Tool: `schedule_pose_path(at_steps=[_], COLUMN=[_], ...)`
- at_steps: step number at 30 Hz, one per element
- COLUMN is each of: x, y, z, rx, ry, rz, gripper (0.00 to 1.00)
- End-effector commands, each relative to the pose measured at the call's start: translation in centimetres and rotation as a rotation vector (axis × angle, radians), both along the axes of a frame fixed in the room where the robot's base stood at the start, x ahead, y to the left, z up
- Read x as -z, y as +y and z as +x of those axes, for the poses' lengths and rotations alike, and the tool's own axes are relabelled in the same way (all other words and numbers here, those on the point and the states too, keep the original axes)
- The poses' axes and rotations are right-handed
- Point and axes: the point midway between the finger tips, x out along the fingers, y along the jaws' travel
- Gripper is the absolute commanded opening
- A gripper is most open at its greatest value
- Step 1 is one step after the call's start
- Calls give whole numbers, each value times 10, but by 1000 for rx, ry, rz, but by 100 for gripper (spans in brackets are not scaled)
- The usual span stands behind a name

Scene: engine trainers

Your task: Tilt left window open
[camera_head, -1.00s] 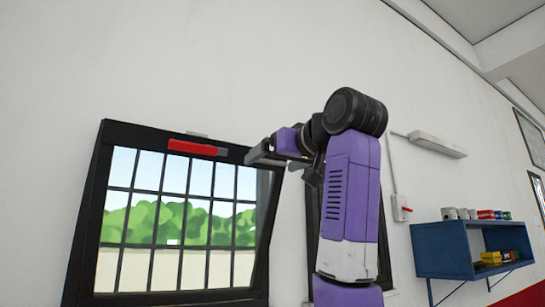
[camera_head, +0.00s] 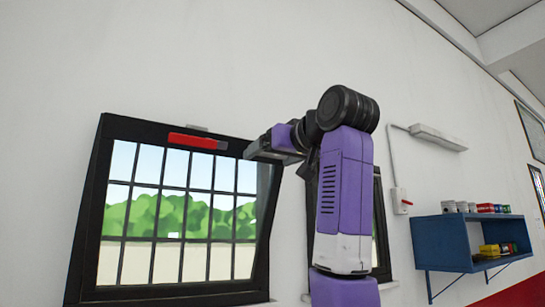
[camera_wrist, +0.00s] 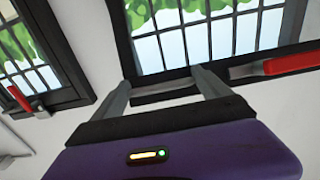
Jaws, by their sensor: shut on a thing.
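The left window (camera_head: 104,200) has a black frame, dark bars and a red handle (camera_head: 196,141) along its top edge. Its upper part appears to lean out from the wall. My gripper (camera_head: 258,147) is at the frame's top right corner, right of the handle. In the wrist view, my two grey fingers (camera_wrist: 162,88) reach the black edge of this window (camera_wrist: 150,68), one on each side of a short dark piece, and are shut on it. The red handle (camera_wrist: 290,64) is to the right there. The exact contact is partly hidden.
A second window (camera_head: 379,235) is mostly behind my arm; its red handle shows in the wrist view (camera_wrist: 19,98). To the right are a wall switch box (camera_head: 400,201), a lamp (camera_head: 438,137) and a blue shelf (camera_head: 440,240) with cans. The wall above is bare.

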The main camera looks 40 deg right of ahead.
Motion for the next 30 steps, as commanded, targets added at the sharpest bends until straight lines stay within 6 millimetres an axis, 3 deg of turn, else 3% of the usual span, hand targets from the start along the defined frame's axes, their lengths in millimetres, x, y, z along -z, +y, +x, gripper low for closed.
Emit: schedule_pose_path(at_steps=[7, 16, 17, 18, 30], x=[-15, -18, -18, -18, -15], y=[-8, -8, -9, -9, -8], z=[21, 21, 21, 21, 23], rx=[4, 5, 6, 6, 3], ry=[-9, -15, -16, -15, -7], rz=[0, -2, -3, -2, -1], gripper=[15, 15, 89, 95, 95])
